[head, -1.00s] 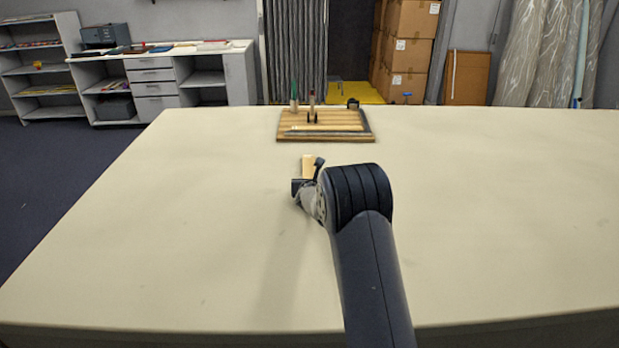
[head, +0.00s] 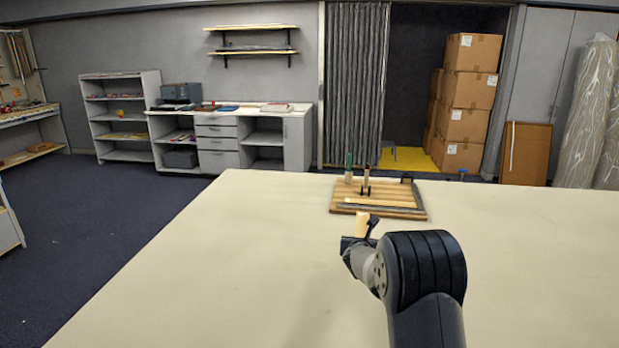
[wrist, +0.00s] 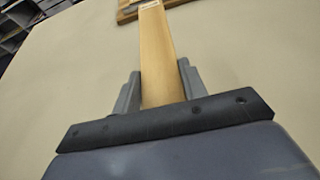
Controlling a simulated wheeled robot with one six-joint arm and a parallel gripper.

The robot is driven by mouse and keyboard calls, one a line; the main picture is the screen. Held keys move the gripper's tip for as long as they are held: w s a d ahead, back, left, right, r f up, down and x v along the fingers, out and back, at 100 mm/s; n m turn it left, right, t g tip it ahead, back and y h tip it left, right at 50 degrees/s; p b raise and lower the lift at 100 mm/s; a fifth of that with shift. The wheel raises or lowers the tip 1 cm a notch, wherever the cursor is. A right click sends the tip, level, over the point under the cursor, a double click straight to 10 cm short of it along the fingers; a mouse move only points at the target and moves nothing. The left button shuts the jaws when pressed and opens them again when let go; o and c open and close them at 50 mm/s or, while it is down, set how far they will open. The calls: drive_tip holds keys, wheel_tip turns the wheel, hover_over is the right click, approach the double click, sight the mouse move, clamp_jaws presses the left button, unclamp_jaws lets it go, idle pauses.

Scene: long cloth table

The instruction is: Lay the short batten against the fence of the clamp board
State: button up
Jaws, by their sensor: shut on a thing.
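My gripper (head: 362,234) is shut on a pale wooden batten, the short batten (head: 361,222), in front of the clamp board. In the wrist view the batten (wrist: 156,48) stands between both fingers (wrist: 157,82) and points away from me. The clamp board (head: 342,208) lies beyond it on the table; its near edge shows at the top of the wrist view (wrist: 127,14). A grey fence (head: 400,209) runs along the board's front and right side. A light strip (head: 366,203) lies along the fence. The batten appears apart from the board, but its height is unclear.
A green-handled upright piece (head: 349,168) and a dark red-handled one (head: 366,180) stand at the board's back left. A dark piece (head: 407,178) sits at its back right. The cloth table (head: 240,250) is clear around the board.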

drive_tip(key=shift+m+h, duration=0.4)
drive_tip(key=shift+h, duration=0.1)
drive_tip(key=s+a, duration=0.1)
drive_tip(key=s, duration=0.6)
drive_tip(key=s+a+f, duration=0.1)
drive_tip(key=s, duration=0.7)
drive_tip(key=s+a+f, duration=0.1)
drive_tip(key=s, duration=0.6)
drive_tip(key=shift+s+a+f, duration=0.15)
drive_tip(key=shift+s+a, duration=0.2)
drive_tip(key=shift+s, duration=0.35)
